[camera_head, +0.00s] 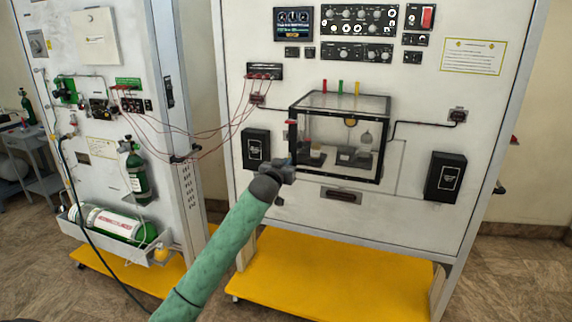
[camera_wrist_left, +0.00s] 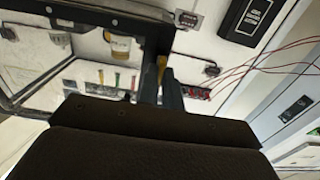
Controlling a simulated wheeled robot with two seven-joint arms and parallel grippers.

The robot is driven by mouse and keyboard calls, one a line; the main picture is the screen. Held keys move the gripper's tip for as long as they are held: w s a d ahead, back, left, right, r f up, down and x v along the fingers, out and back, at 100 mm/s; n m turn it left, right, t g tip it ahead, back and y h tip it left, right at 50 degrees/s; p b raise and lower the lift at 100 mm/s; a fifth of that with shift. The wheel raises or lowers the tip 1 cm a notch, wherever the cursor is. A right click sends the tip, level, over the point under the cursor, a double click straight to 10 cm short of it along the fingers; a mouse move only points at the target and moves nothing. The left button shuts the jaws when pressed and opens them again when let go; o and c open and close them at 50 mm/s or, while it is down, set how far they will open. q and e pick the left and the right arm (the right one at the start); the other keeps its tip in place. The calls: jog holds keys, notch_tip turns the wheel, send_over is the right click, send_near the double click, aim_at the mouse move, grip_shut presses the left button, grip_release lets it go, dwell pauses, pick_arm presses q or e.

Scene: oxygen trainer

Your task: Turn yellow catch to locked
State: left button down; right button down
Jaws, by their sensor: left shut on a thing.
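My left gripper (camera_head: 287,162) is at the lower left edge of the clear, black-framed box (camera_head: 341,179) on the panel. In the left wrist view, its two dark fingers (camera_wrist_left: 162,75) are shut with a small yellow piece (camera_wrist_left: 166,77) showing between them, which looks like the yellow catch. The fingers hide most of it, so its lock position cannot be read. In the head view, the gripper hides the catch. My right gripper is not in view.
Black boxes (camera_head: 256,150) and (camera_head: 446,176) flank the clear box. Red leads (camera_head: 215,134) run from the left panel to this panel, left of the box. A yellow base (camera_head: 335,280) lies below.

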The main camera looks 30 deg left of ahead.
pick_arm(q)
jog(key=shift+d+f+m+p, duration=0.15)
jog(key=shift+m+p, duration=0.45)
jog(key=shift+m, duration=2.4)
jog(key=shift+d+f+m+p, duration=0.1)
jog(key=shift+m+p, duration=0.45)
jog(key=shift+m, duration=2.45)
jog(key=shift+d+f+m+p, duration=0.15)
jog(key=shift+m+p, duration=0.45)
jog(key=shift+m, duration=2.4)
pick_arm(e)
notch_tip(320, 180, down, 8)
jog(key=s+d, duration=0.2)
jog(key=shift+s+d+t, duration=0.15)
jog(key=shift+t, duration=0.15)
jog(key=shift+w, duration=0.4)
